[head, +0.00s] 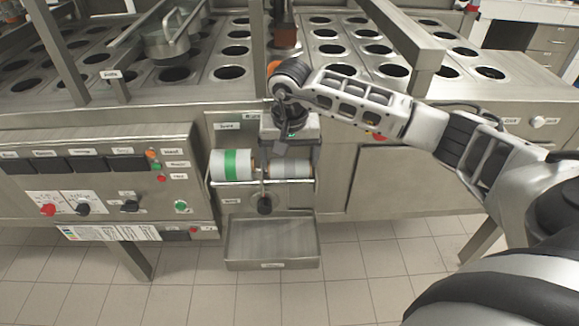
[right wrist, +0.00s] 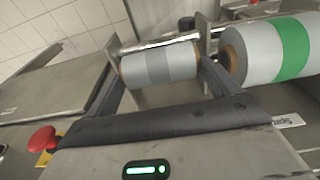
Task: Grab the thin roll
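The thin roll (head: 290,168) is grey and lies level on the holder at the front of the machine, right of the thicker roll. It also shows in the right wrist view (right wrist: 160,66), grey with a darker band. My right gripper (head: 297,148) is just above the thin roll and partly hides it in the head view. In the right wrist view its fingers (right wrist: 162,74) are spread apart, one towards each end of the roll. I cannot tell whether they touch it. My left gripper is not in view.
The thick roll (head: 218,165) with a green band sits close beside the thin one. A metal tray (head: 272,245) is below the holder. A control panel (head: 95,180) with buttons is at the left. A metal rail (head: 400,35) runs above the perforated machine top.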

